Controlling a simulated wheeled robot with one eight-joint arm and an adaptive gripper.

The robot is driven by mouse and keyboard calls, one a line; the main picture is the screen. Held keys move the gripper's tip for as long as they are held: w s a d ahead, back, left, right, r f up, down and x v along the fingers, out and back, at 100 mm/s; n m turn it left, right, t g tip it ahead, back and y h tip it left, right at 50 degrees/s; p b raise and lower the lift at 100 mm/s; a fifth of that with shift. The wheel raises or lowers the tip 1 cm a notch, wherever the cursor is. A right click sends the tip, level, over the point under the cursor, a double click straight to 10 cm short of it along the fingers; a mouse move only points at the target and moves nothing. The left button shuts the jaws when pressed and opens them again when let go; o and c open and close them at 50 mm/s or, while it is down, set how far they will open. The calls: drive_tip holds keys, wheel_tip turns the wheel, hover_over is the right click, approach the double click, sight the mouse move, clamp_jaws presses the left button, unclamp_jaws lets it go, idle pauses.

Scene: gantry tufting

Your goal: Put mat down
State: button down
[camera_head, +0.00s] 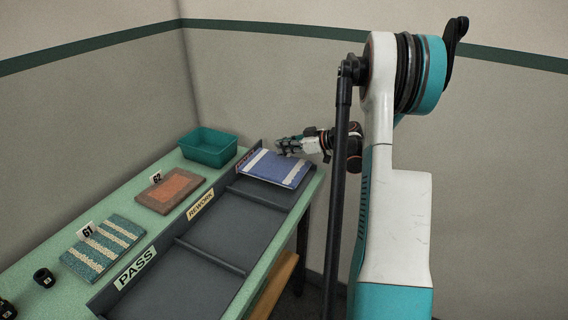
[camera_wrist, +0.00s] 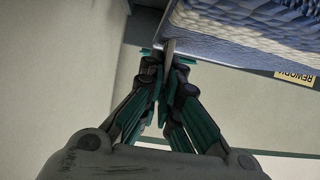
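My gripper (camera_head: 283,148) is at the mat's far edge. In the wrist view my gripper (camera_wrist: 167,62) has its fingers close together on a thin edge at the corner of the mat (camera_wrist: 245,35). The fingers hide the exact contact.
The dark tray (camera_head: 228,222) has empty REWORK (camera_head: 201,205) and PASS (camera_head: 136,268) compartments. A teal bin (camera_head: 208,147), an orange mat (camera_head: 170,190) and a striped teal mat (camera_head: 103,247) stand along the green table's left side. Small black objects sit at the lower left.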

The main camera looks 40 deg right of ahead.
sight(291, 157)
drive_tip(key=shift+f+b, duration=0.75)
drive_tip(key=shift+f, duration=1.9)
drive_tip(key=shift+r, duration=0.1)
drive_tip(key=c, duration=1.8)
unclamp_jaws()
drive_tip(key=p+v, duration=0.3)
drive_tip(key=v, duration=0.9)
